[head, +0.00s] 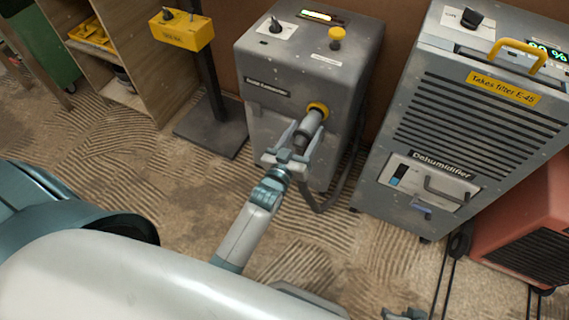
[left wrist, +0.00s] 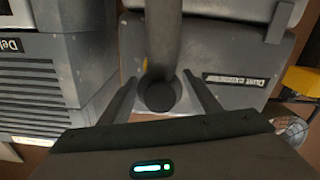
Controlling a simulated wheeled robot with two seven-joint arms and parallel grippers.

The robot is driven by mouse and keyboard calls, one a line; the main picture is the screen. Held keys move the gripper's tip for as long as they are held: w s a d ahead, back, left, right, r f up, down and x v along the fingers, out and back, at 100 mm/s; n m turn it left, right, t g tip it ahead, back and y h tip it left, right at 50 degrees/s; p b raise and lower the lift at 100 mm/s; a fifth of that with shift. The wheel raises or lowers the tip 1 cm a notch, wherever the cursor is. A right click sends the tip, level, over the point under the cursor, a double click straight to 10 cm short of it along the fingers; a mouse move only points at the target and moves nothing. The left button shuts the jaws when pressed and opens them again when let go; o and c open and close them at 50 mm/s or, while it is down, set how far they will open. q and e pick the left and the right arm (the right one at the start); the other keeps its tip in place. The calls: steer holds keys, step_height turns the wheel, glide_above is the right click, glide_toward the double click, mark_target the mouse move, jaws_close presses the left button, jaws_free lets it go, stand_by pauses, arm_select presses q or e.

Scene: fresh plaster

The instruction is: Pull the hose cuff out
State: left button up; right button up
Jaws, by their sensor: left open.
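The hose cuff (head: 311,121) is a grey cylinder in the yellow ring (head: 318,108) on the front of the grey dust extractor (head: 305,65). In the left wrist view the cuff's dark round end (left wrist: 160,96) faces me, and the hose (left wrist: 164,38) runs from it toward the picture's top. My left gripper (head: 289,145) is open, its fingers pointing at the extractor. In the left wrist view its fingers (left wrist: 165,98) stand on either side of the cuff, with gaps visible. The gripper partly hides the cuff's near end in the head view.
A dehumidifier (head: 470,110) stands right of the extractor, with a red machine (head: 525,215) beyond it. A yellow box on a post (head: 181,30) stands left, near a wooden shelf (head: 130,50). The dark hose (head: 335,205) loops near the floor. Ridged floor (head: 190,190) is open in front.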

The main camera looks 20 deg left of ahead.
arm_select(q)
steer(key=s, duration=1.6)
steer(key=shift+a, duration=0.25)
arm_select(e)
steer(key=shift+s+d, duration=0.15)
steer(key=shift+d, duration=0.05)
arm_select(q)
steer(key=shift+f, duration=0.1)
steer(key=s+d+f+m+g+h+p, duration=0.1)
steer(key=s+f+g+p, duration=0.15)
steer(key=f, duration=0.55)
steer(key=s+d+f+m+g+p, duration=0.15)
steer(key=f+g+p, duration=0.25)
steer(key=f, duration=0.4)
steer(key=s+a+f+m+g+p, duration=0.1)
steer(key=s+f+g+p, duration=0.4)
steer(key=s+f, duration=0.7)
steer(key=shift+s+a+m+g, duration=0.4)
steer(key=shift+s+m+g, duration=0.15)
arm_select(e)
step_height(320, 180, down, 17)
steer(key=w+a+t, duration=0.1)
steer(key=shift+w+a+t, duration=0.3)
steer(key=shift+a+t, duration=0.1)
